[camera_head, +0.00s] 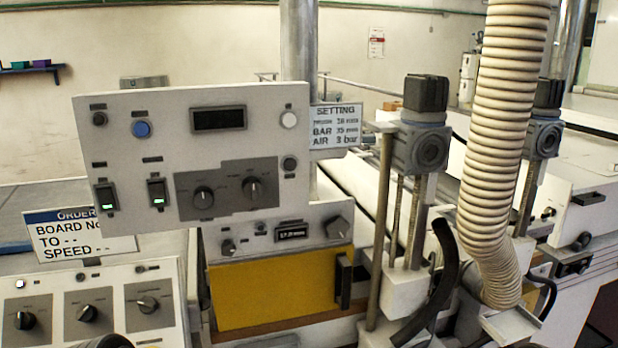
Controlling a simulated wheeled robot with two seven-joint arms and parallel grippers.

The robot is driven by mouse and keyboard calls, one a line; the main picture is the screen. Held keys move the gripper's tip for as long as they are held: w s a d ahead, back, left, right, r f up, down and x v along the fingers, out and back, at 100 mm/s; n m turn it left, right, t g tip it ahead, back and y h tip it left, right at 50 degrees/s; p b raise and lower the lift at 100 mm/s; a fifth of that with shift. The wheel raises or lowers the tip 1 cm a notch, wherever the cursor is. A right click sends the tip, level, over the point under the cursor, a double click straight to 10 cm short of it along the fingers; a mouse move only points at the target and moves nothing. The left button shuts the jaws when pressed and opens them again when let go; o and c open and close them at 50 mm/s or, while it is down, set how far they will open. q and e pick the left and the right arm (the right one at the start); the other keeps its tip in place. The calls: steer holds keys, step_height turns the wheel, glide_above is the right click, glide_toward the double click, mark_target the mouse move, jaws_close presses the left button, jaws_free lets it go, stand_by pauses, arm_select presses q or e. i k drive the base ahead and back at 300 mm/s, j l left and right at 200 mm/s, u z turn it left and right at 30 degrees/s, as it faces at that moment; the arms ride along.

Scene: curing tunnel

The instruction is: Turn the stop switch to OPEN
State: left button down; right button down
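I cannot tell which control is the stop switch; the labels are too small to read. The upright panel (140,105) has two dark rotary knobs, a left one (203,198) and a right one (253,188), on a grey plate. The lower left console (60,283) has three dark rotary knobs: left (25,320), middle (87,313) and right (147,305). Neither gripper is clearly visible. A dark rounded shape at the bottom left edge is cut off and unclear.
The panel also bears a blue button (141,129), a dark display (218,118) and two green-lit rockers (106,196). An order sign (65,238) stands before it at left.

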mark_target(148, 304)
steer(key=u, duration=1.35)
steer(key=k+z, duration=0.1)
